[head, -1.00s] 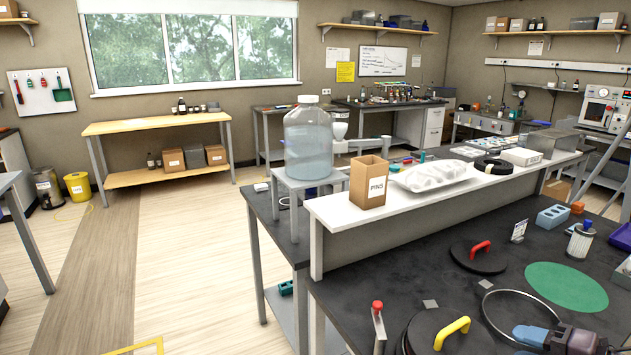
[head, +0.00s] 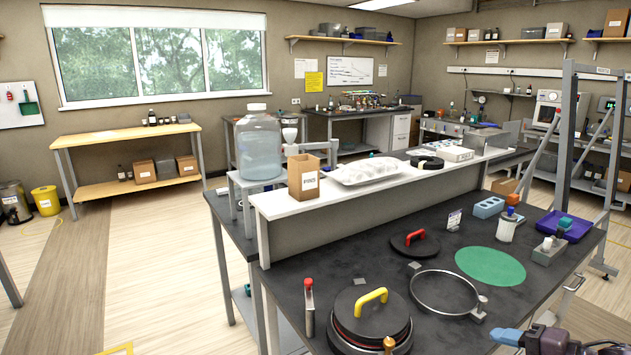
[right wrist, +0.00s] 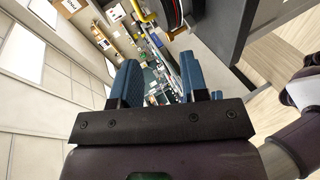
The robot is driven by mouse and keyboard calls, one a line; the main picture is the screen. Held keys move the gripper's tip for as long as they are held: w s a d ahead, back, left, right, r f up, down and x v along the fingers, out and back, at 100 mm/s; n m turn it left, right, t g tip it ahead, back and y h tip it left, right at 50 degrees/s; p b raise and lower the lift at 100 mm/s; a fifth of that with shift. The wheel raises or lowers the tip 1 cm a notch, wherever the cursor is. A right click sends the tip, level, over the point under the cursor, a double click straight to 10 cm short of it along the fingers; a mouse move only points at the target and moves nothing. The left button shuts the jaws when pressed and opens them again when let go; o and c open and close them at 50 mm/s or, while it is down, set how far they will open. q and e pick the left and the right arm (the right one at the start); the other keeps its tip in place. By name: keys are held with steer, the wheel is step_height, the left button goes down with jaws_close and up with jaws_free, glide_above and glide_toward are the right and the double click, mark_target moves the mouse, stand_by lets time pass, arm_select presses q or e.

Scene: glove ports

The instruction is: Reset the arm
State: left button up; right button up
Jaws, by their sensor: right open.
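My right gripper shows in the right wrist view (right wrist: 160,80), with two blue fingers standing apart and nothing between them. In the head view only part of my right arm, purple and blue-grey, shows at the bottom right corner, beyond the front of the dark bench (head: 345,268). My left arm and gripper are not in view.
A round port with a yellow-handled lid (head: 370,318), a metal ring clamp (head: 445,293), a red-handled lid (head: 415,243) and a green disc (head: 490,266) are on the bench. A raised white shelf (head: 300,205) runs behind. A grey frame (head: 567,140) stands at right.

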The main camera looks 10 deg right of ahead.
step_height(320, 180, down, 14)
steer(key=s+a+m+t+h, duration=0.1)
steer(key=m+h, duration=0.1)
steer(key=m, duration=0.4)
steer(key=s+a+r+m+h, duration=0.1)
steer(key=s+m+h, duration=0.15)
steer(key=m, duration=0.45)
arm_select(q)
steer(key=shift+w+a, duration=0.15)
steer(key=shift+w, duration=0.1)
arm_select(e)
steer(key=s+a+f+m+h, duration=0.3)
steer(key=s+a+f+m, duration=0.3)
steer(key=a+f+m, duration=0.2)
step_height(320, 180, down, 2)
steer(key=shift+s+a+g, duration=0.3)
steer(key=shift+s+a, duration=0.05)
steer(key=shift+a, duration=0.55)
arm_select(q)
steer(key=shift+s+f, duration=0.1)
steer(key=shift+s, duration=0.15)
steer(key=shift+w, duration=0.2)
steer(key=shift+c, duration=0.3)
